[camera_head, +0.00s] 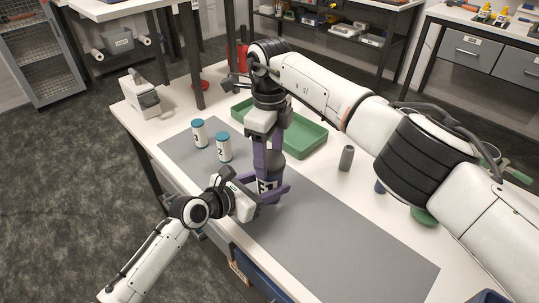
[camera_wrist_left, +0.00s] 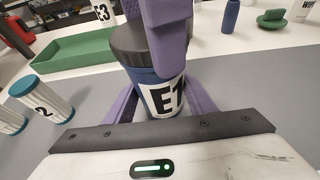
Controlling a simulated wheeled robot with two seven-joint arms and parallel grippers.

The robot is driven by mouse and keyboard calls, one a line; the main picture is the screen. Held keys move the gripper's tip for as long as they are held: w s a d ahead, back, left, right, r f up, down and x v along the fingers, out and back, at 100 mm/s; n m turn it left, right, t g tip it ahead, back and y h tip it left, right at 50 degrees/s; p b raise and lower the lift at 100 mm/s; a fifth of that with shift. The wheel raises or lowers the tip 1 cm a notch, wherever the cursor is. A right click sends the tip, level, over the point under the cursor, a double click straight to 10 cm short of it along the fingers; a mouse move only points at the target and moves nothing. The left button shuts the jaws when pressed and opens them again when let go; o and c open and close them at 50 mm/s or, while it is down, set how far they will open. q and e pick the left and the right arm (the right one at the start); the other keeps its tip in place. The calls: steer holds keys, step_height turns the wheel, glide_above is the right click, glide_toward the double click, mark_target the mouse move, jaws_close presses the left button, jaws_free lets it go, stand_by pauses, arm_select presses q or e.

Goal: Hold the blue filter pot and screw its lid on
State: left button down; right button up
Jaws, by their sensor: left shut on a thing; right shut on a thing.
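The blue filter pot (camera_head: 268,188), labelled E1, stands upright near the front edge of the bench; it also shows in the left wrist view (camera_wrist_left: 166,92). My left gripper (camera_head: 275,192) is shut around the pot's body from the front, with a purple finger on each side. The dark grey lid (camera_wrist_left: 128,40) sits on top of the pot and looks level. My right gripper (camera_head: 268,157) points straight down and is shut on the lid. Its fingers hide part of the lid, and the thread between lid and pot is hidden.
A green tray (camera_head: 307,136) lies behind the pot. Two white jars with teal lids (camera_head: 198,132) (camera_head: 223,147) stand to the left on the grey mat (camera_head: 345,235). A grey cylinder (camera_head: 346,158) stands to the right. The mat's right part is clear.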

steer(key=m, duration=0.4)
steer(key=shift+m, duration=0.3)
steer(key=m, duration=0.5)
steer(key=o, duration=1.2)
steer(key=shift+r, duration=0.1)
steer(key=shift+r, duration=2.2)
steer(key=shift+c, duration=0.7)
